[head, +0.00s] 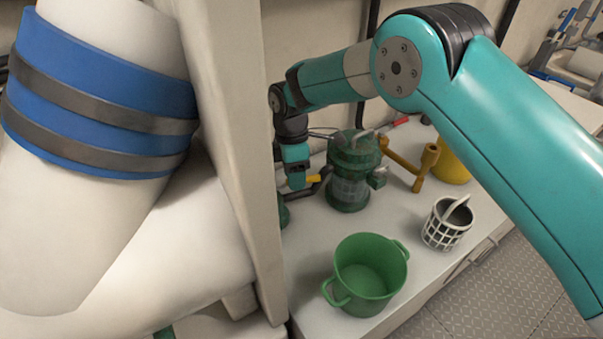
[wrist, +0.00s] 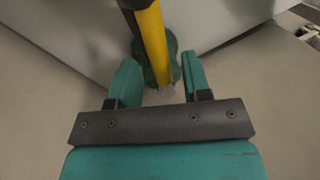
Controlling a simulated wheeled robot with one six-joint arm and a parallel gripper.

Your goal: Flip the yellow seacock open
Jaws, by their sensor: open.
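The seacock's yellow handle (wrist: 153,42) runs down from the top of the wrist view, dark at its upper end, to a green body (wrist: 172,62). My gripper (wrist: 158,76) is open, one finger on each side of the handle's lower end. I cannot tell whether either finger touches it. In the head view my gripper (head: 297,183) points down left of the green strainer. A small piece of yellow (head: 313,178) shows beside it. A green part (head: 284,213) shows below, mostly hidden by the upright panel.
The green strainer (head: 352,172) stands close on the right. A mustard pipe fitting (head: 424,168) and a yellow container (head: 451,163) are further right. A green pot (head: 366,274) and a black-and-white basket (head: 446,226) stand in front. An upright panel (head: 238,130) is close on the left.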

